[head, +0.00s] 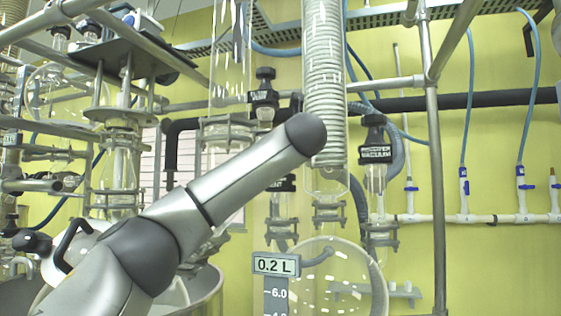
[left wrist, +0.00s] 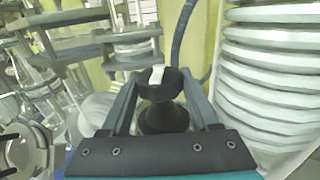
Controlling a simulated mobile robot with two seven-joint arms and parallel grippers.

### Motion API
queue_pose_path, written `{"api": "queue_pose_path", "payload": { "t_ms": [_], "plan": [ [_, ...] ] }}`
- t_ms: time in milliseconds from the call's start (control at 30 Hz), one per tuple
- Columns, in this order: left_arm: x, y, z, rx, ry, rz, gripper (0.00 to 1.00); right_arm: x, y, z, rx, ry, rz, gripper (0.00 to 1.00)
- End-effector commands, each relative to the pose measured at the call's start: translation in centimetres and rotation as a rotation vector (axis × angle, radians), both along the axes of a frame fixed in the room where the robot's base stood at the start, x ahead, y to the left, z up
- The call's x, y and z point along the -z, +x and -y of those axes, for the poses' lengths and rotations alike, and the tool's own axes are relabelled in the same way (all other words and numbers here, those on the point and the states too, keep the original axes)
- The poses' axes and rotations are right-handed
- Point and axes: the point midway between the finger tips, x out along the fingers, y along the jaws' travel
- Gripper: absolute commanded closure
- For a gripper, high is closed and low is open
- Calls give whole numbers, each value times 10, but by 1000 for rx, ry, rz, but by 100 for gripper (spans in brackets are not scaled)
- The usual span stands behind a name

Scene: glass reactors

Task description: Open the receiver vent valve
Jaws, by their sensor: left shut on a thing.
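In the left wrist view my left gripper (left wrist: 160,83) has its fingers on either side of a black valve knob (left wrist: 152,93) with a white mark on top, and is shut on it. The knob's dark stem widens below it. In the head view my left arm crosses the middle and its gripper is hidden. A black-topped valve with a label ending in "VACUUM" (head: 374,155) stands right of the coil. Another black-capped valve (head: 265,97) is left of the coil, its label too small to read. A third label (head: 283,184) is partly covered by my arm. My right gripper is not in view.
A ribbed coil column (head: 325,80) stands close to my arm; it also fills the right of the left wrist view (left wrist: 270,70). A round glass vessel (head: 340,285) with a "0.2 L" sign (head: 275,264) is below. Metal posts (head: 432,150) and glassware crowd both sides.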

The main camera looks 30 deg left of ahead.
Motion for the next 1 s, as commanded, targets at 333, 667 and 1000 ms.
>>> {"api": "queue_pose_path", "payload": {
  "t_ms": [333, 667, 1000],
  "plan": [
    [2, 0, 0, -94, -4, -6, 94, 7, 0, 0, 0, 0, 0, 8],
    [3, 0, -1, -113, -6, -7, 94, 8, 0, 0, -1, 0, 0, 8],
    [3, 1, -1, -111, -5, -7, 26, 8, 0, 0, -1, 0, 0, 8]
  ]
}}
